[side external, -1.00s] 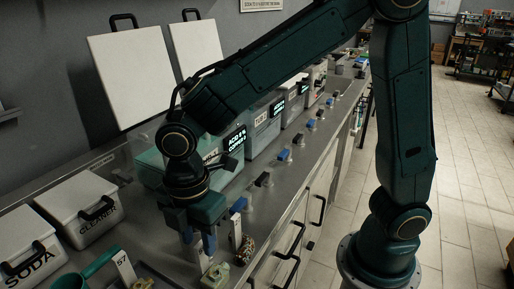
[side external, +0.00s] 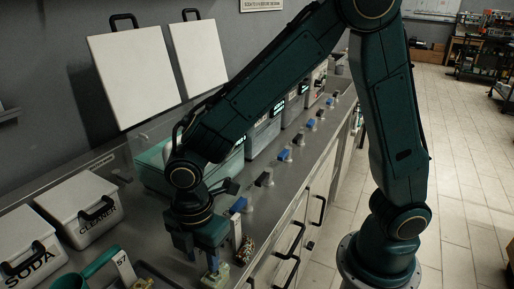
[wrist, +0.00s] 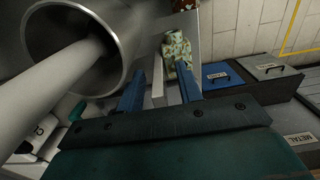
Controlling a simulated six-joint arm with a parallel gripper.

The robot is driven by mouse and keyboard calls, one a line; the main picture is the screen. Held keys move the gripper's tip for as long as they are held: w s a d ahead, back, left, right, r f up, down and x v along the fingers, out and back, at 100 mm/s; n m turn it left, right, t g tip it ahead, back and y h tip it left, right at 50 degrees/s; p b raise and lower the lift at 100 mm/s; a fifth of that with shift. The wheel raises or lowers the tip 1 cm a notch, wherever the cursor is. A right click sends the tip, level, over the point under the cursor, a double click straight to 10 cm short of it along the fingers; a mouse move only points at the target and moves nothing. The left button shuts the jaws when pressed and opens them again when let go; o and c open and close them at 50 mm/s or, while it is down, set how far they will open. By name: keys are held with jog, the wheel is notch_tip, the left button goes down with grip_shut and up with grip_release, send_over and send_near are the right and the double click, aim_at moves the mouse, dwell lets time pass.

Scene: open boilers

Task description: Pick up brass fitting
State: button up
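A mottled green-and-yellow fitting (side external: 216,276), which looks like the brass fitting, stands on the metal counter near its front edge. In the wrist view the fitting (wrist: 177,48) shows just beyond the right fingertip. My gripper (side external: 203,262) points down over the fitting, with one blue finger overlapping it in the side view. In the wrist view the two blue fingers of my gripper (wrist: 160,70) are apart, with a thin pale strip visible between them. I cannot tell whether a finger touches the fitting.
A mottled brown cylinder (side external: 246,250) stands just right of my gripper, beside an upright pale tag (side external: 236,228). A green handle (side external: 98,262) and another fitting (side external: 144,284) are at left. The cleaner box (side external: 84,210) stands behind. A wide metal cylinder (wrist: 125,60) is close in the wrist view.

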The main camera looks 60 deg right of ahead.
dwell(0.3)
grip_shut()
jog(key=shift+r, duration=0.15)
notch_tip(320, 180, up, 20)
dwell(0.9)
dwell(0.5)
